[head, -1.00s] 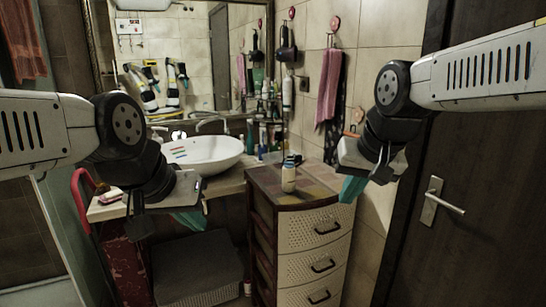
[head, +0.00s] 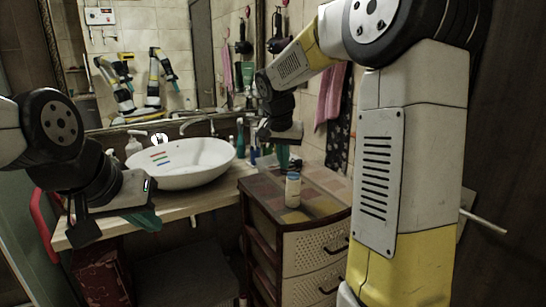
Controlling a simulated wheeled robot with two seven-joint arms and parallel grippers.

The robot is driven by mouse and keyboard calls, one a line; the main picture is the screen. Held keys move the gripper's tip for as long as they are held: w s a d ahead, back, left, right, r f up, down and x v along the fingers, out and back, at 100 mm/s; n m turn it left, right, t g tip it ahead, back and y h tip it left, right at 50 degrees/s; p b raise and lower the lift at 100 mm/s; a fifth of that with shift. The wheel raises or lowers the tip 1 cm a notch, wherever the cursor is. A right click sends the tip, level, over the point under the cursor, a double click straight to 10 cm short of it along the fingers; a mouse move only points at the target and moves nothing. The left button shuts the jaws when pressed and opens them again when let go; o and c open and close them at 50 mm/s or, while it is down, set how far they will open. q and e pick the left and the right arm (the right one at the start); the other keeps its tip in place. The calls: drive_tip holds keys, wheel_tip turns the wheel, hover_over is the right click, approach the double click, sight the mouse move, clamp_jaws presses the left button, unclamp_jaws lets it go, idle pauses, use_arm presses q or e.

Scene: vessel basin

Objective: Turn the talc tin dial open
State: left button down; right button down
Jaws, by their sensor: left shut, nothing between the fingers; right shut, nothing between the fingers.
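The talc tin (head: 292,192), a small pale cylinder with a brownish band, stands upright on the drawer cabinet top. My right gripper (head: 283,160) points down with teal fingers, shut and empty. It appears just above and behind the tin's top; I cannot tell if it touches. My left gripper (head: 146,220) is shut and empty, low over the front edge of the counter at left, well away from the tin.
The drawer cabinet (head: 314,252) has a checkered top with free room around the tin. A white basin (head: 185,172) with coloured strips sits left on the counter. Bottles (head: 241,138) stand behind. A mirror and towel hang at the back; a door is at right.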

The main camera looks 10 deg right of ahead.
sight(292, 178)
drive_tip(key=w+f, duration=0.1)
drive_tip(key=f, duration=0.1)
drive_tip(key=w+d+f, duration=0.1)
drive_tip(key=w+f, duration=0.1)
drive_tip(key=w+d+f, duration=0.1)
drive_tip(key=w+f, duration=0.1)
drive_tip(key=shift+d+f, duration=0.15)
drive_tip(key=shift+d, duration=0.05)
drive_tip(key=shift+w+d, duration=0.2)
drive_tip(key=shift+w, duration=0.2)
drive_tip(key=shift+w+a+m+g+h, duration=0.2)
drive_tip(key=shift+m+h, duration=0.1)
drive_tip(key=shift+m, duration=0.65)
drive_tip(key=shift+w+a+m+g+h, duration=0.1)
drive_tip(key=shift+w+m+g+h, duration=0.15)
drive_tip(key=shift+m, duration=0.7)
drive_tip(key=shift+s+d, duration=0.15)
drive_tip(key=shift+s, duration=0.05)
idle(0.8)
drive_tip(key=shift+s+d, duration=0.45)
drive_tip(key=shift+s, duration=0.05)
